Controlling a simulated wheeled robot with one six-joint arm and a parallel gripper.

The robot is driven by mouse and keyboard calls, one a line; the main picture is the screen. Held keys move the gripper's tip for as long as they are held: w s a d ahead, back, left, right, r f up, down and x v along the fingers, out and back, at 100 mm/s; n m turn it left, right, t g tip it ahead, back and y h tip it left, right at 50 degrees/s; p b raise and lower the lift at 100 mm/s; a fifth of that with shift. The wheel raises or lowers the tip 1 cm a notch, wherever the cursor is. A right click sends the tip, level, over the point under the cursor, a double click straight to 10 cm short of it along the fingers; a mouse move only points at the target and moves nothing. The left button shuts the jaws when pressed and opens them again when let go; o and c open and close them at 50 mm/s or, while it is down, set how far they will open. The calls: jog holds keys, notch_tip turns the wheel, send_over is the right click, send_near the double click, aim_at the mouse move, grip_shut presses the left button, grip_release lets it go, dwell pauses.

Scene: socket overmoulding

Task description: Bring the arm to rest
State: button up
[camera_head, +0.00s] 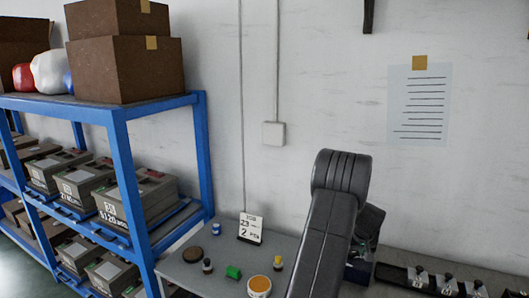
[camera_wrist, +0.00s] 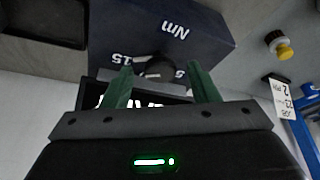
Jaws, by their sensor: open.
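In the wrist view my gripper (camera_wrist: 160,78) shows two green fingers standing well apart, with nothing clearly held between them. A dark blue box marked "Nm" (camera_wrist: 205,32) lies just beyond the fingertips, its lettering upside down. A small dark round part (camera_wrist: 158,68) on its face shows between the fingers; I cannot tell whether the fingers touch the box. A dark box (camera_head: 369,222) shows partly behind the arm.
A dark tray (camera_head: 400,276) with several grey parts lies at right. A blue shelf (camera_head: 122,150) with boxes stands left; a wall rises behind.

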jog(key=shift+d+r, duration=0.1)
jog(key=shift+r, duration=0.2)
jog(key=b+v, duration=0.2)
jog(key=v, duration=0.5)
jog(key=shift+s, duration=0.15)
